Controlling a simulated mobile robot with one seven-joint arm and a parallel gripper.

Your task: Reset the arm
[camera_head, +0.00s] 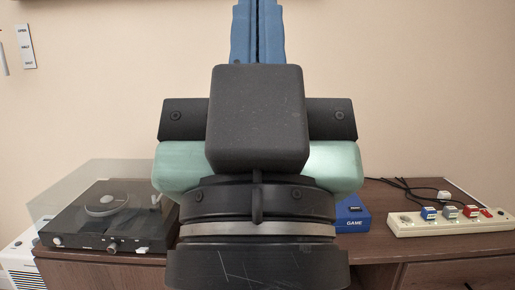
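My gripper (258,20) points up in the middle of the view, its two blue fingers side by side with only a thin dark seam between them. It looks shut, and I see nothing held. The top of the fingers is cut off by the upper edge. Below them, my black and mint-green wrist parts fill the middle of the view and hide part of the cabinet top behind.
A brown cabinet (455,273) spans behind my arm. On it are a record player (108,217) at left, a blue box marked GAME (352,217) right of my arm, and a power strip (455,224) with several plugs at right.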

